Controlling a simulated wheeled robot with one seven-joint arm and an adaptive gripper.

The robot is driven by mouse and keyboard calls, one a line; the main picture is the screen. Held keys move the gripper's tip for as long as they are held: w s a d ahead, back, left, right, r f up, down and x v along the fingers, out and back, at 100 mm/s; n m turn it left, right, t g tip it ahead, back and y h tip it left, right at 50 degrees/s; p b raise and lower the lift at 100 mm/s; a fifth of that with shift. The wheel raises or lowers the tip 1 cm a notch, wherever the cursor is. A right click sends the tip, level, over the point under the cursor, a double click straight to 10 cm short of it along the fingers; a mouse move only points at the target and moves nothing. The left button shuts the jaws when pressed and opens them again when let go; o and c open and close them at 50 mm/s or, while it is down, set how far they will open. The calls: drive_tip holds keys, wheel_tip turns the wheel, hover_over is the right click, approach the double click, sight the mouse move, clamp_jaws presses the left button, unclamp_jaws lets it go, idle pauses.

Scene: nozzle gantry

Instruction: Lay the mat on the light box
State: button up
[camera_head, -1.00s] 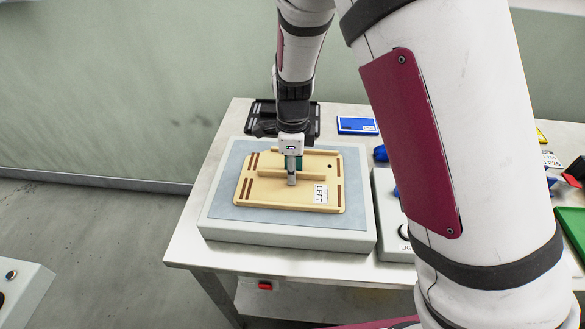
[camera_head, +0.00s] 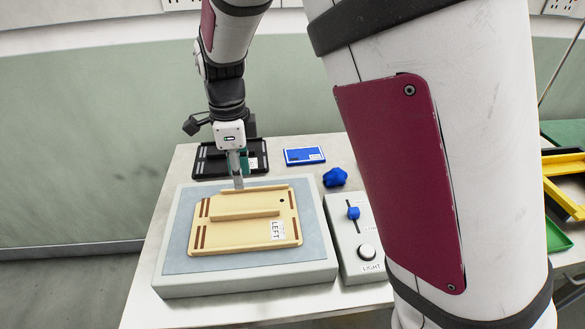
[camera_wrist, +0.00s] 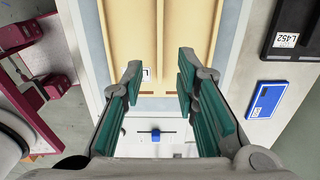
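The mat is a tan board (camera_head: 240,234) with raised bars, brown strips and a LEFT label. It lies flat on the blue-grey top of the light box (camera_head: 245,282), inside its edges, slightly turned. My gripper (camera_head: 238,184) is over the back edge of the mat, fingers pointing down. In the wrist view my gripper (camera_wrist: 160,72) has its green fingers spread apart with nothing held between them. The mat (camera_wrist: 128,35) shows beyond the fingertips there. I cannot tell the exact gap between fingertips and mat.
A control box (camera_head: 350,262) with a blue slider and a LIGHT knob stands right of the light box. A blue knobbed piece (camera_head: 335,177), a blue card (camera_head: 304,156) and a black tray (camera_head: 210,160) are behind. Yellow and green trays (camera_head: 565,185) are far right.

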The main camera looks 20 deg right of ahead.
drive_tip(key=s+d+r+n+t+y, duration=0.2)
drive_tip(key=s+d+r+n, duration=0.75)
drive_tip(key=s+r, duration=0.2)
drive_tip(key=s+d+r+n+t+h, duration=0.1)
drive_tip(key=s+d+n, duration=0.1)
drive_tip(key=s+n, duration=0.3)
drive_tip(key=s+d+r+n+t+h, duration=0.1)
drive_tip(key=s+d+n+t, duration=0.1)
drive_tip(key=s+n, duration=0.3)
drive_tip(key=shift+s+d+r+n, duration=0.2)
drive_tip(key=shift+s+d+n, duration=0.15)
drive_tip(key=shift+s, duration=0.6)
